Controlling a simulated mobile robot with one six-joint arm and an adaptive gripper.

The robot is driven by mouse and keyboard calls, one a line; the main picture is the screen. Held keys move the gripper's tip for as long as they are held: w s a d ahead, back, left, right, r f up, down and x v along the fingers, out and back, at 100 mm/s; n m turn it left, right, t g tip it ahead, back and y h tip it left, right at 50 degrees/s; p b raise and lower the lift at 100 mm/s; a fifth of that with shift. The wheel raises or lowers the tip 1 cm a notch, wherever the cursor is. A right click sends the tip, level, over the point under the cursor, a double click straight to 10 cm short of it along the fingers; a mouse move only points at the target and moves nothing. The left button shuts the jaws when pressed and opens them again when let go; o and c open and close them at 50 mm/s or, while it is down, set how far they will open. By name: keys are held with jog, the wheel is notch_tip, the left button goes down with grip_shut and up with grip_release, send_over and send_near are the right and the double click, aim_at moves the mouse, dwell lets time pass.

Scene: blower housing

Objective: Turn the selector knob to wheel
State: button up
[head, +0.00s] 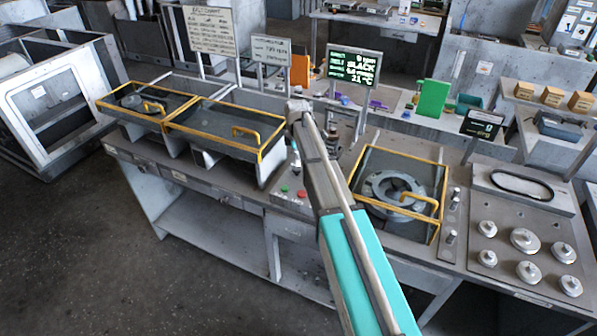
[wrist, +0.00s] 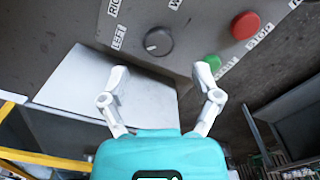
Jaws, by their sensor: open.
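The selector knob (wrist: 158,41) is a round dark grey knob on a grey panel (wrist: 200,20) in the wrist view. A small pale mark shows on its lower left side. Printed labels sit to its left and above; one seems to read LEFT, another starts with RIG, and the one at the top edge is cut off. My gripper (wrist: 162,76) is open, its two pale fingers spread to either side below the knob. The fingers hold nothing, and I see no contact with the knob. In the head view I cannot make out the knob.
A red button (wrist: 245,25) and a green button (wrist: 212,62) sit right of the knob, the green one close to the right finger. In the head view, yellow-edged trays (head: 225,120) stand left of the panel, and a framed well with a ring (head: 392,190) lies right.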

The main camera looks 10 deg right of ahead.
aim_at(297, 168)
jog(key=shift+f+b, duration=2.1)
jog(key=shift+f, duration=0.25)
